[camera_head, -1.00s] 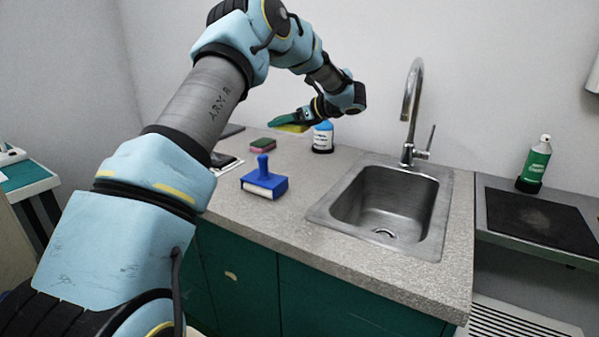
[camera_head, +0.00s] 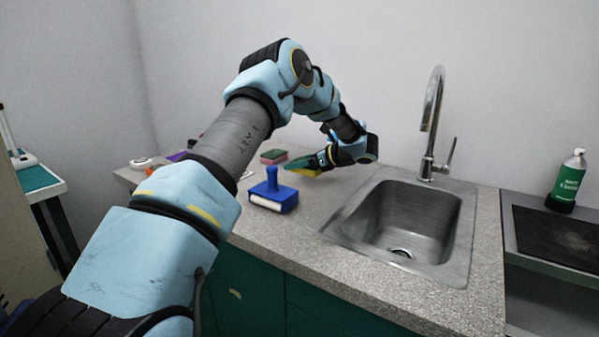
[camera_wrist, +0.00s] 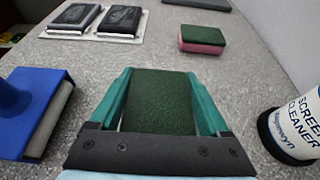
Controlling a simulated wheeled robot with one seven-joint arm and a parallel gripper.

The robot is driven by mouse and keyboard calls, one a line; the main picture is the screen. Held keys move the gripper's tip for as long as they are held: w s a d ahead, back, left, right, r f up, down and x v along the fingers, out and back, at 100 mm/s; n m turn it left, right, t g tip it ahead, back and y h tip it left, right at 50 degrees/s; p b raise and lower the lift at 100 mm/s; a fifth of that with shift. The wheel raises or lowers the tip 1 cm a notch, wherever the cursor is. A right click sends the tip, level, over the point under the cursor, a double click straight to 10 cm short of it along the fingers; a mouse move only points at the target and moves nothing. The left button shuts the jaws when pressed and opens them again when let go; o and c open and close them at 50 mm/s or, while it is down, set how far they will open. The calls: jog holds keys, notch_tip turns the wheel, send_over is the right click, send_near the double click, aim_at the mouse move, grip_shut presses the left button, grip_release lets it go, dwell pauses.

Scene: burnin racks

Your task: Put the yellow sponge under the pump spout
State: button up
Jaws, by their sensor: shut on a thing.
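My gripper (camera_head: 300,163) is shut on the yellow sponge (camera_head: 306,172), which has a dark green scouring top. In the wrist view the green top of the sponge (camera_wrist: 158,100) sits between the two green fingers of my gripper (camera_wrist: 160,76). The sponge is low over the counter; I cannot tell whether it touches. A white and dark-blue bottle labelled screen cleaner (camera_wrist: 294,125) stands just right of my gripper in the wrist view. Its top is out of frame there, and my arm hides it in the head view. No pump spout is clearly visible.
A blue-handled block (camera_head: 274,192) stands on the counter left of my gripper. A pink and green sponge (camera_wrist: 202,40) lies beyond it. Two dark flat items (camera_wrist: 98,20) lie at the back left. The sink (camera_head: 405,225) and faucet (camera_head: 432,130) are to the right.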

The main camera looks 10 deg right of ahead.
aim_at(299, 180)
jog(key=shift+f+p, duration=0.45)
jog(key=shift+f, duration=1.3)
jog(key=shift+f, duration=0.1)
jog(key=o, duration=1.1)
jog(key=shift+o, duration=0.2)
jog(key=b+v, duration=0.3)
jog(key=v, duration=0.9)
